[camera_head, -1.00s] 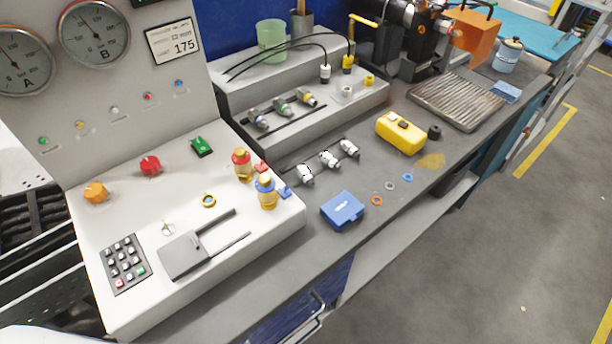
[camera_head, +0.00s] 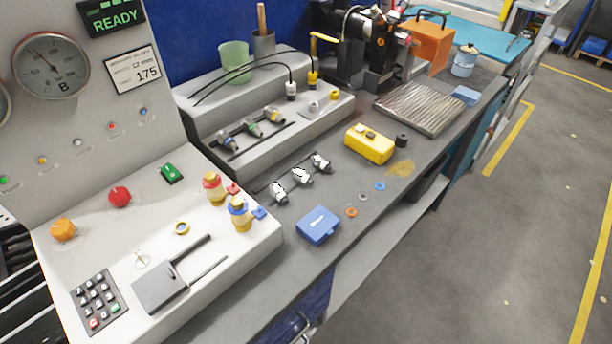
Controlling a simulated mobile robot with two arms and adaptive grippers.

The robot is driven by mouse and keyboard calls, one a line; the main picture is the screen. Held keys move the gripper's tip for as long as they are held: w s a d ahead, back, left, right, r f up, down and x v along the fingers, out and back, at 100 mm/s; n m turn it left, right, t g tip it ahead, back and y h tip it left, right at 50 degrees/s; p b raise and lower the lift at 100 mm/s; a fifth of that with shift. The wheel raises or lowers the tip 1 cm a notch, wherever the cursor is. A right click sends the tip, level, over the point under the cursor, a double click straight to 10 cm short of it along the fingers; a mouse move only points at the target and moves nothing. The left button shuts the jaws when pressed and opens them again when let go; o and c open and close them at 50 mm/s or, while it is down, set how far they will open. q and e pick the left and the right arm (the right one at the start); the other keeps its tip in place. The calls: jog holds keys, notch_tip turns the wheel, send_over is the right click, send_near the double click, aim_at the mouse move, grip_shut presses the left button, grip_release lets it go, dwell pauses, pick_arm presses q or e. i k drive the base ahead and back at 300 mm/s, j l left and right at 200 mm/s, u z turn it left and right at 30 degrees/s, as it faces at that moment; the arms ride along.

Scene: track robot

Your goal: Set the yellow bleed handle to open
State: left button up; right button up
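A yellow lever handle (camera_head: 325,38) sticks out to the left from the black machine (camera_head: 384,50) at the back of the bench. It is the only yellow lever I can make out, but I cannot confirm it is the bleed handle. It looks roughly level, with a short bent end at its left. I see no marking that tells open from closed. Neither of my grippers is in view.
A white control console (camera_head: 215,265) stands at the left. A stepped grey block (camera_head: 310,120) with fittings and black hoses stands before the lever. A yellow case (camera_head: 370,144), a blue box (camera_head: 318,225) and a ribbed tray (camera_head: 425,107) are on the bench. Floor at right is clear.

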aim_at(314, 34)
jog(key=i+l+u, duration=0.1)
jog(key=l+u, duration=0.15)
jog(key=l, duration=0.55)
jog(key=l+u, duration=0.25)
jog(key=l, duration=0.55)
jog(key=i, duration=0.05)
